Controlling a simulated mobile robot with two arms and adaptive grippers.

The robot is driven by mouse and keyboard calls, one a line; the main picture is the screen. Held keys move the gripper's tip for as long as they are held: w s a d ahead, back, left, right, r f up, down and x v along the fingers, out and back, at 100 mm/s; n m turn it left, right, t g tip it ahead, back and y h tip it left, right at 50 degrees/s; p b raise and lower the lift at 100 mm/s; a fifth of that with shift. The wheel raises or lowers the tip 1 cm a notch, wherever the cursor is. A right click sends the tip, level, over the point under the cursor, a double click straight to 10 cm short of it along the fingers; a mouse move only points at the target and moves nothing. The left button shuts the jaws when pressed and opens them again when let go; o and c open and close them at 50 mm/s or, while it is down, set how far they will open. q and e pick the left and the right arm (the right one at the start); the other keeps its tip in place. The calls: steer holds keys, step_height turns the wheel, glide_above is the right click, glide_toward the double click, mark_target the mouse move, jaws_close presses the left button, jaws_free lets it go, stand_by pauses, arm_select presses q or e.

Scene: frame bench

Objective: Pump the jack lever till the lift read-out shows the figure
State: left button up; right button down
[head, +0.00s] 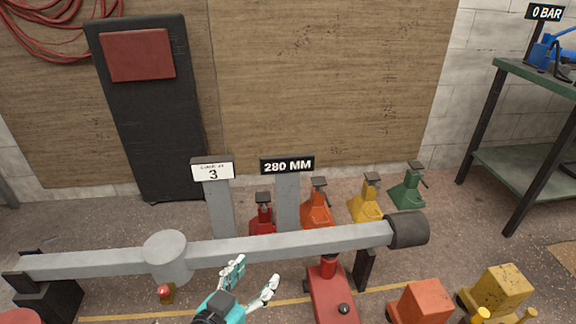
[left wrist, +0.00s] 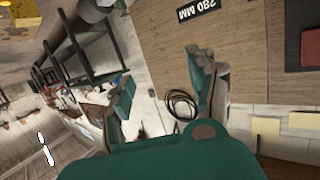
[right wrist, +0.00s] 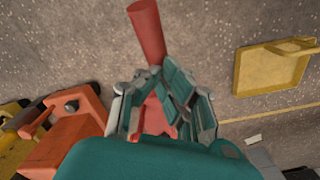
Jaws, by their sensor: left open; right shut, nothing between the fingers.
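The lift read-out (head: 287,165) shows "280 MM" on a grey post. A white card (head: 213,170) beside it carries a large 3 under small print I cannot read surely. A red jack (head: 332,298) stands under the right part of a long grey beam (head: 290,243). My left gripper (head: 253,277) is open and empty, left of the red jack and in front of the beam. My right gripper (right wrist: 168,95) shows only in the right wrist view, shut and empty. A red cylinder (right wrist: 147,30) rises beyond its fingers; I cannot tell if it is the lever.
Orange (head: 422,302) and yellow (head: 500,292) jacks stand right of the red one. Several small coloured stands line up behind the beam. A green bench (head: 540,80) at the right holds a blue device under a "0 BAR" sign (head: 545,12). A black panel (head: 145,110) leans at the wall.

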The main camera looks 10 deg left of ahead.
step_height(320, 180, up, 2)
steer(key=shift+r+p, duration=0.1)
steer(key=shift+p, duration=1)
step_height(320, 180, up, 3)
steer(key=p, duration=0.3)
steer(key=shift+f, duration=0.2)
arm_select(q)
steer(key=s+a+f+g+y, duration=0.1)
steer(key=s+a+f+g, duration=0.2)
steer(key=s+f+g, duration=0.2)
steer(key=s+a+f+g+y, duration=0.2)
steer(key=s+f+g, duration=0.3)
steer(key=s, duration=0.5)
steer(key=shift+s+a+f+n+g, duration=0.2)
steer(key=shift+s+a+n+g, duration=0.15)
steer(key=shift+g, duration=0.35)
steer(key=shift+w, duration=0.1)
